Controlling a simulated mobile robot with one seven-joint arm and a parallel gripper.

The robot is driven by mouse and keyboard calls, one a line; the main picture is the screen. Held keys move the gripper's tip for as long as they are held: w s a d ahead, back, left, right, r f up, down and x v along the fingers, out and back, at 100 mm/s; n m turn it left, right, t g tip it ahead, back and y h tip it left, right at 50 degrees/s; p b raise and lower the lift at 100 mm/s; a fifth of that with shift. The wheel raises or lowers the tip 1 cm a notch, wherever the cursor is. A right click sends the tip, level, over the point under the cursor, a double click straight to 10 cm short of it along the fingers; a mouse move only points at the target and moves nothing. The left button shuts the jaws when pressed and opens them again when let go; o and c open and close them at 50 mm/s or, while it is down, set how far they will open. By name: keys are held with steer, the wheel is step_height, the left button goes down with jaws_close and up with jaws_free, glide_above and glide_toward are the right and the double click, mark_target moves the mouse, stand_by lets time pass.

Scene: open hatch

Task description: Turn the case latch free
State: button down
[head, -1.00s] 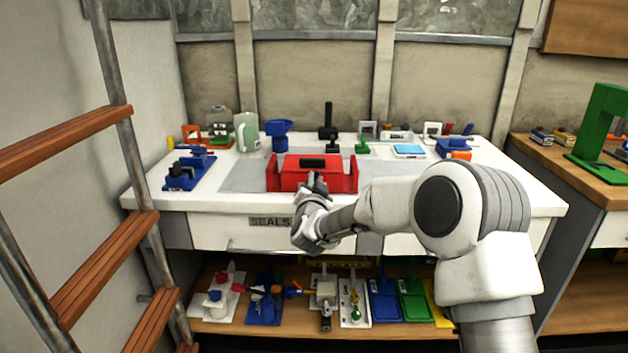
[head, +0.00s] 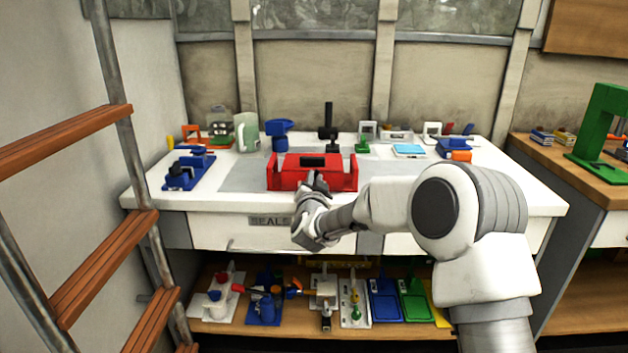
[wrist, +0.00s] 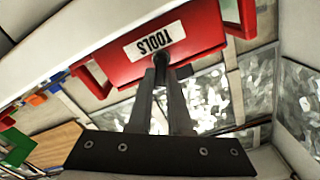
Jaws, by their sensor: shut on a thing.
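The red case (head: 285,177) stands at the front of the white bench, with a black handle (head: 313,161) on top. In the wrist view its red front (wrist: 115,62) bears a white TOOLS label (wrist: 154,40). My gripper (head: 316,178) is at the middle of the case's front. In the wrist view my gripper (wrist: 161,62) has its fingertips close together on the latch, shut on it. The fingers partly hide the latch, so its exact angle cannot be told.
A blue fixture (head: 188,170) stands left of the case. A ladder (head: 132,130) rises at the left.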

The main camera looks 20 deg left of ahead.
steer(key=shift+d+f+m+b, duration=0.1)
steer(key=shift+f+m+b, duration=0.05)
steer(key=shift+m+b, duration=0.8)
steer(key=shift+d+m+b, duration=0.1)
steer(key=shift+m+b, duration=0.75)
steer(key=shift+b, duration=0.3)
steer(key=shift+w+d+f+m+b, duration=0.15)
steer(key=shift+m+b, duration=0.35)
steer(key=shift+b, duration=0.35)
steer(key=shift+f+m+b, duration=0.1)
steer(key=shift+m+b, duration=0.45)
steer(key=shift+m, duration=0.65)
steer(key=shift+d+m, duration=0.1)
steer(key=shift+m, duration=0.5)
steer(key=shift+f+m, duration=0.2)
steer(key=shift+m, duration=0.9)
